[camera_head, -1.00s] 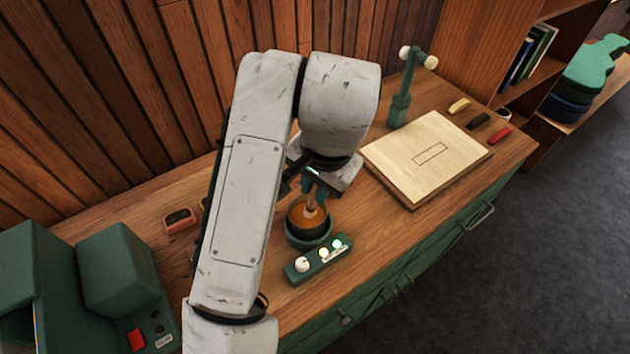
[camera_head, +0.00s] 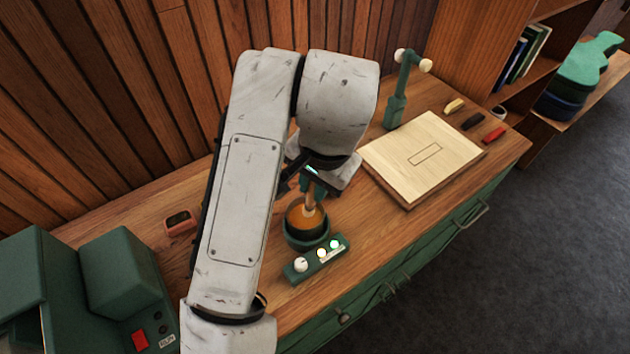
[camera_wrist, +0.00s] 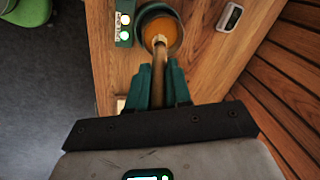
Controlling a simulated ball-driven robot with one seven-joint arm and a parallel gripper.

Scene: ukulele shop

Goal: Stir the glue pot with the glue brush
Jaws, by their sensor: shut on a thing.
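The glue pot (camera_head: 307,236) is a round dark green pot with orange-brown glue inside. It stands on the wooden bench, and it also shows at the top of the wrist view (camera_wrist: 147,13). My gripper (camera_head: 313,189) is just above the pot. In the wrist view its green fingers (camera_wrist: 161,88) are shut on the wooden handle of the glue brush (camera_wrist: 160,58). The brush also shows in the head view (camera_head: 310,211), pointing down into the pot.
A green control box (camera_head: 316,259) with a knob and lit lamps sits in front of the pot. A pale wooden board (camera_head: 420,158) lies to the right. A green stand (camera_head: 397,105) rises behind it. A green machine (camera_head: 120,275) and a small orange device (camera_head: 179,221) are at left.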

